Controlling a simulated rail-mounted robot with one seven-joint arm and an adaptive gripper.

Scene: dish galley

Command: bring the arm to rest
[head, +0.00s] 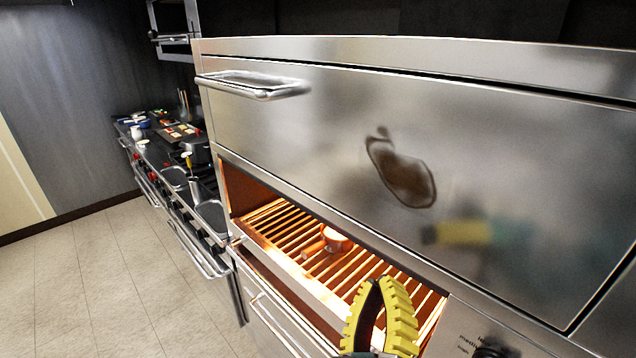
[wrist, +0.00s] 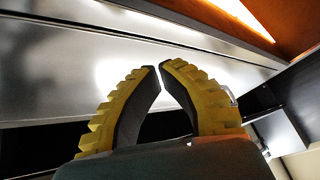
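My gripper (head: 379,283) has yellow ribbed fingers with dark inner pads. It is at the lower middle of the head view, in front of the lit oven opening. In the wrist view its fingertips (wrist: 160,67) curve in and almost meet, with nothing between them. The gripper looks shut and empty. Most of my arm is out of view.
A small orange pan (head: 336,241) sits on the slatted oven rack (head: 285,232), apart from my gripper. Above is a steel panel with a handle (head: 253,86) and a dark stain (head: 403,178). A cluttered stove (head: 185,185) stands at left. The tiled floor (head: 90,285) is clear.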

